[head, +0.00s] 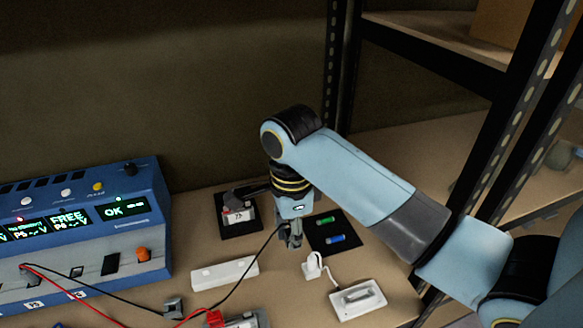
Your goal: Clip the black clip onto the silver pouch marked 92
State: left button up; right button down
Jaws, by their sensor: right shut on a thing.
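My right gripper (291,242) points down over the bench and is shut. A black lead (255,265) runs up to its fingers, so the thing held appears to be the black clip, itself largely hidden by the fingers. A silver pouch (246,322) lies at the bottom edge of the view, partly cut off, with a red clip (215,318) at its left end. Another pouch (238,214) with a pale label lies on a black mat to the left of the gripper. I cannot read 92 on either. My left gripper is not in view.
A blue instrument (84,237) with lit displays fills the left, its red and black leads crossing the bench. A white bar (225,273), a white box (357,299) with a plug, and a dark mat (335,246) with green and blue cells lie near the gripper. Shelving stands behind right.

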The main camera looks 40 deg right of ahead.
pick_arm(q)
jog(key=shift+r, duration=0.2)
pick_arm(e)
jog(key=shift+r, duration=0.1)
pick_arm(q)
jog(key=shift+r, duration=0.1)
pick_arm(e)
jog(key=shift+a, duration=0.1)
jog(key=shift+a+r, duration=0.1)
jog(key=shift+a, duration=0.2)
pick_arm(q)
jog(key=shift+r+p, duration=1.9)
pick_arm(e)
jog(key=shift+s+a, duration=0.15)
jog(key=shift+a, duration=0.8)
jog(key=shift+s+a, duration=0.2)
jog(key=shift+a, duration=0.75)
jog(key=shift+s+a, duration=0.15)
jog(key=shift+a, duration=0.8)
jog(key=shift+a, duration=0.1)
